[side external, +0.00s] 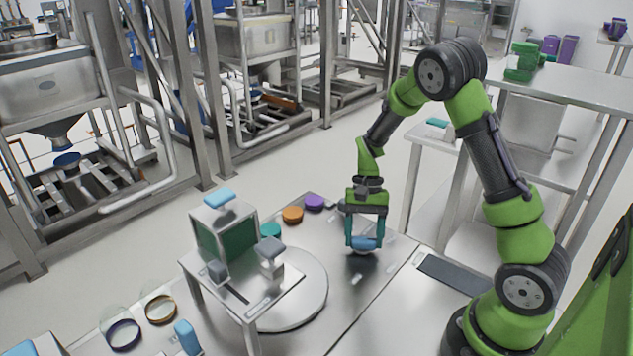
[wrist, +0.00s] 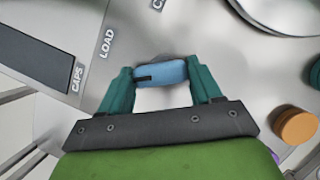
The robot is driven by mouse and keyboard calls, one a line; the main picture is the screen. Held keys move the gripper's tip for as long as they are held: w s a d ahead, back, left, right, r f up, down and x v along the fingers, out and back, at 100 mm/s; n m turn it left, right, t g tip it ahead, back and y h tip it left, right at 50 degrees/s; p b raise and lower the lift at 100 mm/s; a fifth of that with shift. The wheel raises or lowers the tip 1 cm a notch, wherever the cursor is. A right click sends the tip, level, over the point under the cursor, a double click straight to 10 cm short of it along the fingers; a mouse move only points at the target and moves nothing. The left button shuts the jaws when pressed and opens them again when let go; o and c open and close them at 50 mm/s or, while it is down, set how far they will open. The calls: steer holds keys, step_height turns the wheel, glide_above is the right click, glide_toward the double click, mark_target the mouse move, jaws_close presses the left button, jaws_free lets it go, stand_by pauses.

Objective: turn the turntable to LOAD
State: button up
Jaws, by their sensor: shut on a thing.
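The turntable is the round light-grey plate (side external: 316,300) under a box-like fixture (side external: 225,238) in the side view. Its edge shows at the top right of the wrist view (wrist: 262,22). The handle also shows in the side view (side external: 366,243), right of the turntable. A dark mark lies at the handle's left end in the wrist view. The word LOAD (wrist: 107,43) is printed up and left of the handle.
The word CAPS (wrist: 76,77) is beside a dark flat tray (side external: 452,273). Orange (side external: 293,214), purple (side external: 314,202) and teal (side external: 271,230) discs stand along the table's far edge. Another label at the wrist view's top is cut off.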

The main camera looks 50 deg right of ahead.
steer(key=m+t, duration=0.1)
steer(key=m, duration=0.2)
steer(key=m+t, duration=0.1)
steer(key=m, duration=0.2)
steer(key=shift+s+m+t+y, duration=0.2)
steer(key=shift+m+t+y, duration=0.1)
stand_by(0.4)
steer(key=o, duration=1.1)
steer(key=shift+c, duration=0.2)
steer(key=v, duration=1.7)
steer(key=shift+f, duration=0.1)
